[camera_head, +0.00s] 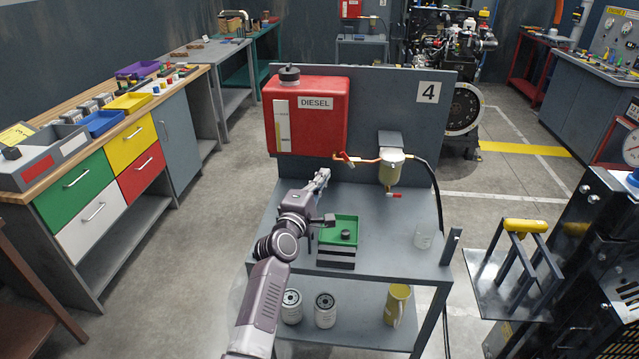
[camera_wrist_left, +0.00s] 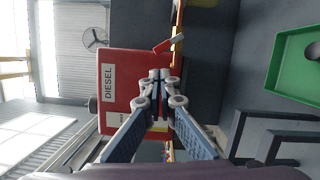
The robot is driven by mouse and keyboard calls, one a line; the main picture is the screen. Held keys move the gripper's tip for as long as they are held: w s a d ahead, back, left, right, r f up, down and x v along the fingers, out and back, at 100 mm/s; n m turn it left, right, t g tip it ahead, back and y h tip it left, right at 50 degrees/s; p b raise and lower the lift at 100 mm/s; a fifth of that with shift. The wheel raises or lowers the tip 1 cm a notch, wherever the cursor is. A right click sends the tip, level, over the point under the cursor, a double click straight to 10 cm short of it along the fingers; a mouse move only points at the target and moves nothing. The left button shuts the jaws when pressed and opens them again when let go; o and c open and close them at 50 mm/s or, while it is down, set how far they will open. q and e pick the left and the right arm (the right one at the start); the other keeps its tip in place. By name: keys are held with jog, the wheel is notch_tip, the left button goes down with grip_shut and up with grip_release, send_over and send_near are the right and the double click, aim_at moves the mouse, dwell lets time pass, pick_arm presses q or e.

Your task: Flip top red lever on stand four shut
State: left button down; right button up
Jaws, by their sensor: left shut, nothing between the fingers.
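Stand four (camera_head: 427,92) is a grey bench with a back panel marked 4. Its top red lever (camera_head: 345,158) sits on the copper pipe between the red diesel tank (camera_head: 335,115) and the fuel filter (camera_head: 391,170), tilted across the pipe. The lever also shows slanted beside the pipe in the left wrist view (camera_wrist_left: 166,44). A second red lever (camera_head: 395,195) is under the filter. My left gripper (camera_head: 324,174) is shut and empty, below and left of the top lever, apart from it. Its fingers point toward the tank and lever in the left wrist view (camera_wrist_left: 160,76).
A green-topped tray (camera_head: 327,236) with a black knob stands on the bench by my left wrist. A clear beaker (camera_head: 424,237) is at the right. A black hose hangs right of the filter.

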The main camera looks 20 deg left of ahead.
pick_arm(q)
jog(key=shift+s+a, duration=0.1)
jog(key=shift+s, duration=1.05)
pick_arm(e)
jog(key=shift+a+f, duration=0.15)
jog(key=shift+a, duration=1.05)
jog(key=shift+s+d, duration=0.1)
jog(key=shift+d, duration=0.05)
